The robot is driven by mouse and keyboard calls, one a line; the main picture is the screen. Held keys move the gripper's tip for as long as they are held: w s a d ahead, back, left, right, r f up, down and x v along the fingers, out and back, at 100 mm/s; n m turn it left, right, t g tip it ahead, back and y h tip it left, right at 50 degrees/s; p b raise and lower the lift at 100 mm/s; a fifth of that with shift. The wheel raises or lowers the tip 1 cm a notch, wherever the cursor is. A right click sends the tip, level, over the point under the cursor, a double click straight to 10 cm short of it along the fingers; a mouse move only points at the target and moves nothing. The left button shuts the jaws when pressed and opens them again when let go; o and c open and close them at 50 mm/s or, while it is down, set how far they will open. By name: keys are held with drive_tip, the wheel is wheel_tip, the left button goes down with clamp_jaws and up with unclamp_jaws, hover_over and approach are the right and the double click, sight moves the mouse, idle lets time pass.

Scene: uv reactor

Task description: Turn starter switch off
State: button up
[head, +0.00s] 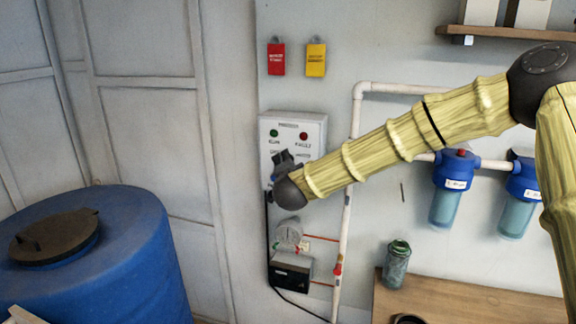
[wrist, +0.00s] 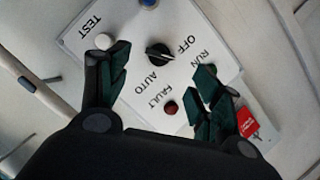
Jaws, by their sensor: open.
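The white starter panel (head: 312,124) hangs on the wall in the head view, with my gripper (head: 281,160) in front of its lower left. In the wrist view the black rotary switch (wrist: 159,53) sits on the panel (wrist: 134,88) amid the labels OFF and AUTO. A pale mark shows on the switch's right side; I cannot tell its exact setting. The red FAULT lamp (wrist: 170,108) is visible.
Red (head: 276,59) and yellow (head: 316,60) tags hang above the panel. White piping (head: 357,125) runs just right of it, leading to blue filter housings (head: 452,172). A blue tank (head: 110,255) stands lower left. A wooden bench (head: 450,300) is lower right.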

drive_tip(key=s, duration=0.3)
drive_tip(key=s+r, duration=0.1)
drive_tip(key=s, duration=0.1)
drive_tip(key=shift+d, duration=0.1)
drive_tip(key=s+d+f+n+g+b, duration=0.15)
drive_tip(key=s+f, duration=0.55)
drive_tip(key=f, duration=0.7)
drive_tip(key=s+d+f+n+g+y+b, duration=0.1)
drive_tip(key=s+d+f+n+g, duration=0.35)
drive_tip(key=f, duration=1.05)
drive_tip(key=s+d+f+n+g+b, duration=0.1)
drive_tip(key=s+f+b, duration=0.1)
drive_tip(key=s+f, duration=0.95)
drive_tip(key=s+d+f+n+g+b, duration=0.1)
drive_tip(key=s+d+f+g, duration=0.2)
drive_tip(key=s, duration=0.7)
drive_tip(key=s+d+f+n+g+h+b, duration=0.1)
drive_tip(key=s+d+f+n+g, duration=0.1)
drive_tip(key=s+d+f, duration=0.5)
drive_tip(key=s+d+f+n+g+b, duration=0.1)
drive_tip(key=s+d+f+g, duration=0.2)
drive_tip(key=s+f, duration=0.8)
drive_tip(key=s+d, duration=0.1)
drive_tip(key=s, duration=0.3)
drive_tip(key=shift+s+d+f+n+g+h+b, duration=0.2)
drive_tip(key=shift+d+f+n+g+h+b, duration=0.1)
drive_tip(key=shift+d+f+g+b, duration=0.1)
